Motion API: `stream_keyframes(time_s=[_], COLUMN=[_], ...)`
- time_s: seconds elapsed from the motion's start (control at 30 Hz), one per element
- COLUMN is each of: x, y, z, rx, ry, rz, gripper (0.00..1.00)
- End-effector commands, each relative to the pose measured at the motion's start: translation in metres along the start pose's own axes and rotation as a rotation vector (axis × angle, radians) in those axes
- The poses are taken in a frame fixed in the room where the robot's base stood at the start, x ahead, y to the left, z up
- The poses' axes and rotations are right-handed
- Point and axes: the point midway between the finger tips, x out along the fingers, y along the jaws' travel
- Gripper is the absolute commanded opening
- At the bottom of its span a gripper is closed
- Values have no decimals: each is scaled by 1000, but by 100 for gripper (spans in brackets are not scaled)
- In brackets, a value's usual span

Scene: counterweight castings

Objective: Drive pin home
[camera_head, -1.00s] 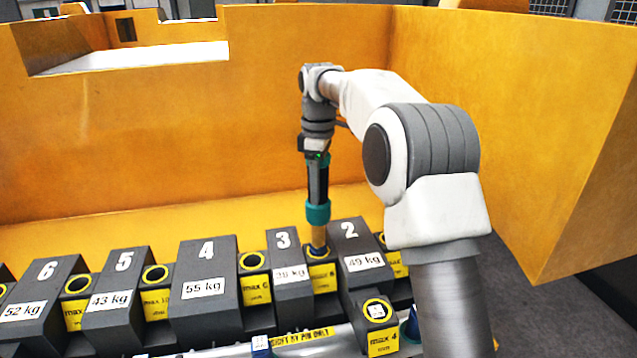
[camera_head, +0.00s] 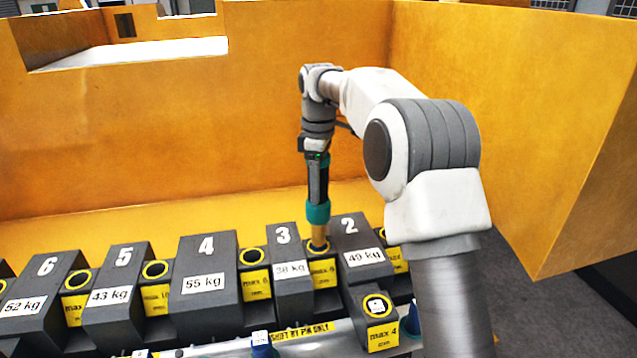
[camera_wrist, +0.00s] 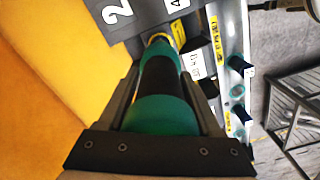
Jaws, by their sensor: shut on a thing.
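My gripper (camera_head: 317,192) is shut on an upright tool (camera_head: 318,213) with teal bands, a black middle and a tan lower end. The tool also shows between my fingers in the wrist view (camera_wrist: 165,85). Its tan end stands at the yellow-ringed socket (camera_head: 319,247) between block 3 (camera_head: 283,262) and block 2 (camera_head: 352,243). The pin in that socket is hidden or too small to make out, so its depth cannot be told.
Blocks 4 (camera_head: 205,265), 5 (camera_head: 120,285) and 6 (camera_head: 48,280) stand left, with yellow-labelled sockets between them. A "max 4" block (camera_head: 381,330) and a silver tray (camera_head: 310,345) with a blue-bodied pin (camera_head: 263,350) are in front. Yellow walls (camera_head: 200,130) rise behind and right.

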Motion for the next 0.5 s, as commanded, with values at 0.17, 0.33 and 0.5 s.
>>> stream_keyframes(time_s=[0.17,0.33,0.5], x=[-2,-1,4], y=[0,0,0], z=[0,0,0], rx=[0,0,0], ry=[2,2,2], rz=[3,4,3], gripper=[0,0,0])
